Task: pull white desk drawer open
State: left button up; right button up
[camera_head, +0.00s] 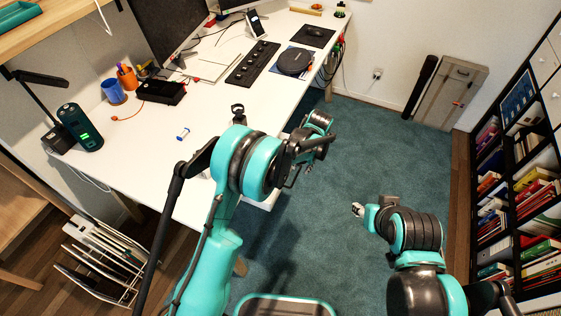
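The white desk (215,125) runs from the lower left to the upper middle. A white drawer front (264,203) shows partly at the desk's right edge, below the top. My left arm hides much of it, and I cannot tell how far it stands out. My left gripper (304,150) is by that edge, close to the drawer in the picture. Its fingers are dark and foreshortened, so contact and opening are unclear. My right gripper (358,210) is over the carpet, right of the desk and apart from the drawer. Its fingertips are too small to read.
A dark bottle (80,127), blue cup (113,91), black box (160,91) and black round device (294,62) stand on the desk. A bookshelf (515,165) lines the right side. The teal carpet (370,140) between is clear.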

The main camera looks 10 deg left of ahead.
aim_at(295, 179)
pick_arm(q)
jog(key=shift+m+y, duration=0.3)
jog(key=shift+m, duration=0.1)
jog(key=b+x, duration=0.1)
jog(key=x, duration=0.1)
jog(key=b+x, duration=0.1)
jog(key=x, duration=0.1)
jog(key=b+x, duration=0.1)
jog(key=x, duration=0.2)
jog(key=shift+s+a+f, duration=0.1)
jog(key=shift+s+a, duration=0.15)
jog(key=shift+s, duration=0.1)
grip_shut()
pick_arm(e)
jog(key=shift+w+a+f, duration=0.1)
jog(key=shift+a+f, duration=0.05)
jog(key=shift+f, duration=0.55)
jog(key=shift+w+a+f, duration=0.1)
jog(key=shift+f, duration=0.55)
